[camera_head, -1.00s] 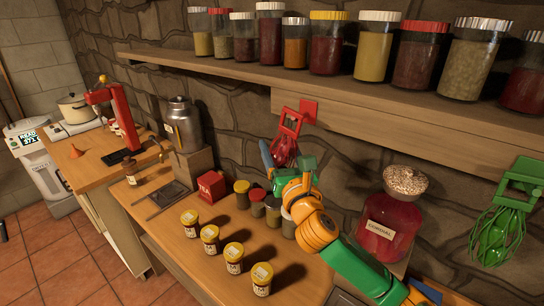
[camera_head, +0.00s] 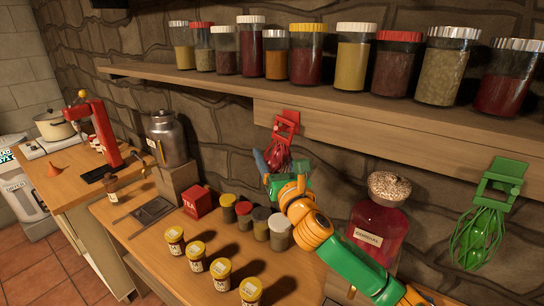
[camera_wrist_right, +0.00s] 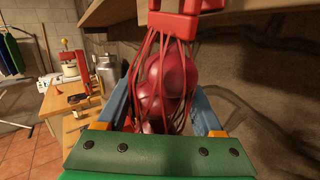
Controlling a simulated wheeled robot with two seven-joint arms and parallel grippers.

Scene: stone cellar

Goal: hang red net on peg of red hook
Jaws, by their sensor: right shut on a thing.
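The red net (camera_head: 277,158) is a bag of red cords with dark red round things in it; it hangs upright. My right gripper (camera_head: 272,168) is shut on it, with its blue fingers on either side of the bag in the right wrist view (camera_wrist_right: 166,108). The red hook (camera_head: 290,116) is on the board below the shelf, just above the net. The top of the net overlaps the hook in the head view. A red block shows above the cords in the wrist view. I cannot tell whether the net's loop is around the peg. My left gripper is out of view.
A green net (camera_head: 481,240) hangs at a green hook (camera_head: 503,180) on the right. A large cordial jar (camera_head: 377,232) stands close beside my right arm. Several small jars and a red tin (camera_head: 198,202) stand on the counter below. A shelf of jars (camera_head: 210,75) runs above.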

